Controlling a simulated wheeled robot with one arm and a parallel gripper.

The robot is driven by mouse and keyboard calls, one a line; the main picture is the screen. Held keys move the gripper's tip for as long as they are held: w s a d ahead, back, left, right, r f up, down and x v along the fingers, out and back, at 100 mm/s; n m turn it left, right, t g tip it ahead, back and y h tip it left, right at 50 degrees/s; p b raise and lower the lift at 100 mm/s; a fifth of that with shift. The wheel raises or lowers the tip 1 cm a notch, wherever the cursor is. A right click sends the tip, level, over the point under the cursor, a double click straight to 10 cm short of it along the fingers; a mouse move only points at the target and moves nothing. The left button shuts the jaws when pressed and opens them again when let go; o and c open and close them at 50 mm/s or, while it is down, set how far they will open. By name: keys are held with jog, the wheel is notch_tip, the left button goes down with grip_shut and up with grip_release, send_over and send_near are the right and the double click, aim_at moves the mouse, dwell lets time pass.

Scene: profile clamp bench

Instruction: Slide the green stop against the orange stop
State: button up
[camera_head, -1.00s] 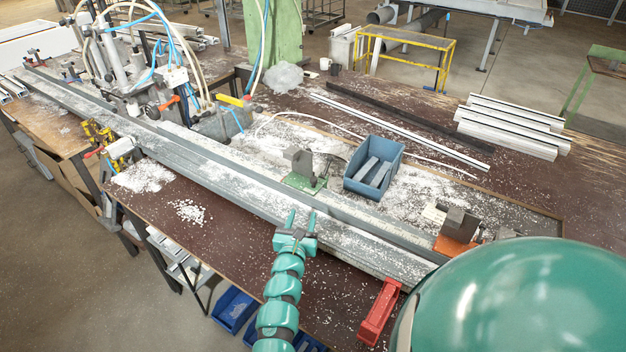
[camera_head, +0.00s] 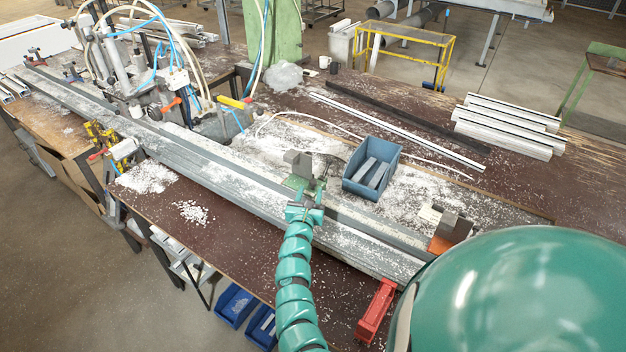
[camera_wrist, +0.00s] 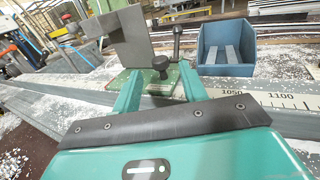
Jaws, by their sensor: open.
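The green stop (camera_head: 299,168) sits at the rail beyond my gripper, a grey block on a green base. It also shows in the wrist view (camera_wrist: 155,77), with a black knob (camera_wrist: 161,64) on its base. My gripper (camera_head: 308,190) is open, its fingers pointing at the green base. In the wrist view my gripper (camera_wrist: 158,92) has one finger on each side of the base's near part; contact cannot be told. The orange stop (camera_head: 440,243) stands farther right along the rail, with a grey block on top and a clear stretch between the stops.
A blue bin (camera_head: 372,168) with grey pieces stands just behind and right of the green stop. A red clamp part (camera_head: 376,312) sits at the bench's front edge. A long grey rail (camera_head: 235,190) with white chips runs along the bench. A scale (camera_wrist: 275,97) shows beside the stop.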

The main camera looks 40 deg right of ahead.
aim_at(312, 185)
jog(key=shift+w+d+r, duration=0.1)
jog(key=shift+w+d, duration=0.2)
jog(key=shift+w, duration=0.1)
jog(key=shift+p+x, duration=0.6)
jog(key=shift+x, duration=0.5)
jog(key=shift+p+x, duration=0.4)
jog(key=shift+x, duration=0.6)
jog(key=shift+w+d, duration=0.15)
jog(key=shift+d, duration=0.15)
grip_shut()
